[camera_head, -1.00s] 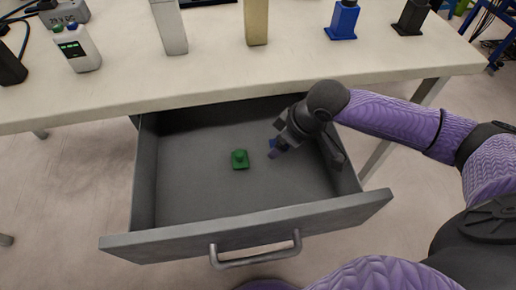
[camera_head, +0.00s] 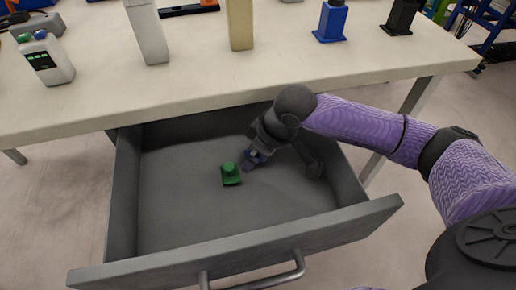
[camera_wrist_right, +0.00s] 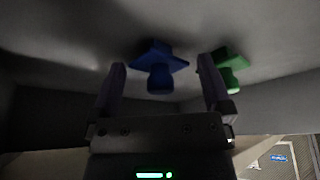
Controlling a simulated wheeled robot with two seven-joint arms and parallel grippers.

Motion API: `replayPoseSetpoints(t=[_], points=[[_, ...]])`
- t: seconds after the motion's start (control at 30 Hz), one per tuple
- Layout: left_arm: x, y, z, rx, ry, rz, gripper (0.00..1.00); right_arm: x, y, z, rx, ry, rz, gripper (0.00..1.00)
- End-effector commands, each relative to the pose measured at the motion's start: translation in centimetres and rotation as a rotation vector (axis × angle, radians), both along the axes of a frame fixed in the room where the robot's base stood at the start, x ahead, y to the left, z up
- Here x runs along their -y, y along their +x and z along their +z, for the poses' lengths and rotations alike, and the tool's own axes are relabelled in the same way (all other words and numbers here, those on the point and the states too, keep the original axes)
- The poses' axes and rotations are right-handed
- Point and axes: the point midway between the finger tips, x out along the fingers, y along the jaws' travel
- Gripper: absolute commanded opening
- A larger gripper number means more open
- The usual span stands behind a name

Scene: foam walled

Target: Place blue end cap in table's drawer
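The blue end cap (camera_wrist_right: 160,67) lies on the grey floor of the table's open drawer (camera_head: 185,215). In the wrist view it sits just beyond and between the fingertips of my right gripper (camera_wrist_right: 162,80), with a gap on each side. In the head view my right gripper (camera_head: 257,160) reaches down into the drawer from the right and hides most of the blue end cap (camera_head: 257,154). The right gripper is open and empty. My left gripper is out of view.
A green end cap (camera_head: 230,174) lies in the drawer close left of the gripper; it also shows in the wrist view (camera_wrist_right: 231,70). The drawer's left and front are clear. The tabletop (camera_head: 210,85) overhangs the drawer's back and carries several items, including a blue block (camera_head: 331,20).

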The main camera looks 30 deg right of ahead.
Motion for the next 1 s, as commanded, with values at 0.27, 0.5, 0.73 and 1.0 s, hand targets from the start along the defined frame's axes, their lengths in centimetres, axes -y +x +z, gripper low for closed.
replayPoseSetpoints(t=[0.27, 0.5, 0.73, 1.0], points=[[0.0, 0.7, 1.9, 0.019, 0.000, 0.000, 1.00, 0.4, -0.6, 3.0, 0.008, -0.001, -0.001, 1.00], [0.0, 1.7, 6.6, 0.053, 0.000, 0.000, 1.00, 1.8, -2.8, 9.5, 0.008, -0.002, 0.000, 1.00], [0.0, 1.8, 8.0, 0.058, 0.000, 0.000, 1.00, 2.3, -3.8, 11.6, 0.002, 0.000, 0.000, 1.00], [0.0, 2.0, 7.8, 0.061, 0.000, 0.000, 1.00, 2.3, -3.9, 11.4, 0.000, 0.000, -0.001, 1.00]])
